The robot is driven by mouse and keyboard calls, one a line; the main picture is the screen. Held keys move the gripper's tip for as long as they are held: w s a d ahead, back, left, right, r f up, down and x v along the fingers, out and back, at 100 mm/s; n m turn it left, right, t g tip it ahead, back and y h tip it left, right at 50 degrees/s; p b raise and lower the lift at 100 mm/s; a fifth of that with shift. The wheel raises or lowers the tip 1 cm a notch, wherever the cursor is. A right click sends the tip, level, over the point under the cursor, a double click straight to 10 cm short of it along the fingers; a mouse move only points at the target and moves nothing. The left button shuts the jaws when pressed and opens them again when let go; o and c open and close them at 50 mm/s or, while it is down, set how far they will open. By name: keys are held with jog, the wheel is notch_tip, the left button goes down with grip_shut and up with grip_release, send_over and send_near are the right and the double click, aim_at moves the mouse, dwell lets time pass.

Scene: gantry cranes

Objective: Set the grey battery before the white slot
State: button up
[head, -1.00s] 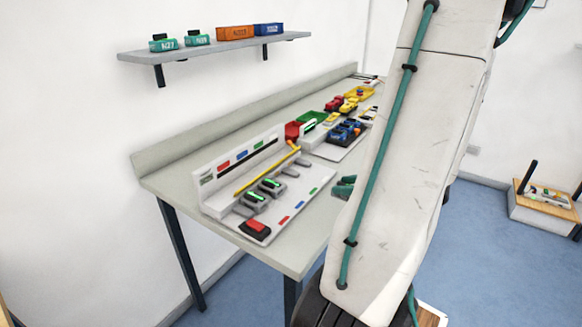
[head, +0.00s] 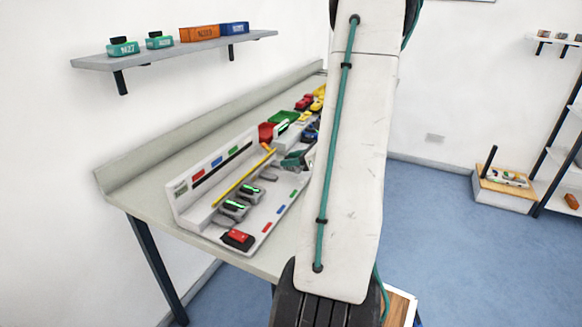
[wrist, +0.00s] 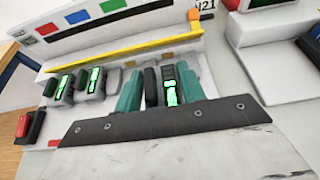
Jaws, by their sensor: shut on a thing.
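My gripper (wrist: 158,84) has teal fingers and is shut on a dark grey battery (wrist: 170,86) with lit green marks. In the head view my gripper (head: 296,161) is at the far end of the white charging rack (head: 205,222), and my arm hides part of it. Two grey units with green lights, (head: 236,207) and (head: 251,190), sit side by side in the rack. Their tops also show left of my gripper in the wrist view (wrist: 95,80). Red, blue and green patches mark the rack's back wall. I cannot make out a white mark.
A yellow bar (head: 243,178) runs along the rack above the slots. A red block (head: 237,239) sits at the rack's near end. Coloured bins and toy-like vehicles stand farther along the bench (head: 145,207). A wall shelf (head: 175,50) hangs above.

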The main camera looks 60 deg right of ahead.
jog(key=shift+w+d, duration=0.35)
jog(key=shift+w, duration=0.15)
jog(key=shift+w+d+f, duration=0.1)
jog(key=shift+d+f, duration=0.05)
jog(key=shift+f, duration=1.65)
jog(key=shift+f, duration=0.1)
jog(key=o, duration=1.1)
